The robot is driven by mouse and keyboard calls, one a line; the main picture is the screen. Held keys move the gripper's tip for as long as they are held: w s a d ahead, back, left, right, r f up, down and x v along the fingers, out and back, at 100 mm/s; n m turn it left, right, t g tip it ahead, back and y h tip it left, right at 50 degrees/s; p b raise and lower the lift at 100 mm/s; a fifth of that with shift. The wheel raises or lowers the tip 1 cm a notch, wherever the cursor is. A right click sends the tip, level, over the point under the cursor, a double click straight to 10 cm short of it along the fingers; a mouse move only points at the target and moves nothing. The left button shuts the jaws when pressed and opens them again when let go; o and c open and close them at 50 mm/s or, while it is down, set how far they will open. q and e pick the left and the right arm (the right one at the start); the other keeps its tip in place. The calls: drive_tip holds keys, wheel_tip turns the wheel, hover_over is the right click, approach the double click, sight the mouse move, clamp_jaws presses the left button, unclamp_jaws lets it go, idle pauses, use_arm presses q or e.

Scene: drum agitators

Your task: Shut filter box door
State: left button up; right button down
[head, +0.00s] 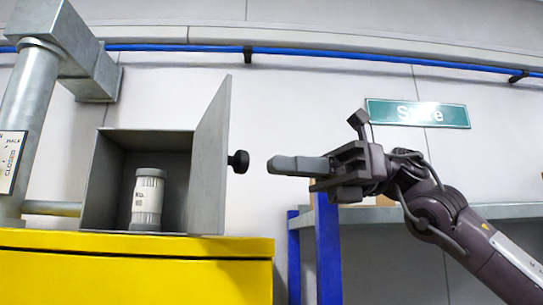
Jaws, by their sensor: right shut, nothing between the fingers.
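The filter box (101,182) is a grey metal box standing on top of a yellow cabinet. Its door (209,165) is hinged on the box's right side and stands open, swung out toward me. A black round knob (238,161) sticks out from the right face of the door. A whitish cylindrical filter (148,199) stands upright inside the box. My right gripper (272,165) is shut and empty. Its fingertips point left at about the knob's height, with a small visible gap between them and the knob. My left gripper is not in view.
The yellow cabinet (135,270) fills the lower left. A grey duct (35,95) with a "CLOSED" sign stands left of the box. A shelf with a blue post (327,250) stands behind my right arm. A green sign (417,113) and blue pipe (330,55) run on the wall.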

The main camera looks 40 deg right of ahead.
sight(217, 168)
drive_tip(key=shift+x, duration=1.1)
drive_tip(key=shift+a+p, duration=0.25)
drive_tip(key=shift+p, duration=0.05)
drive_tip(key=shift+s+a, duration=0.1)
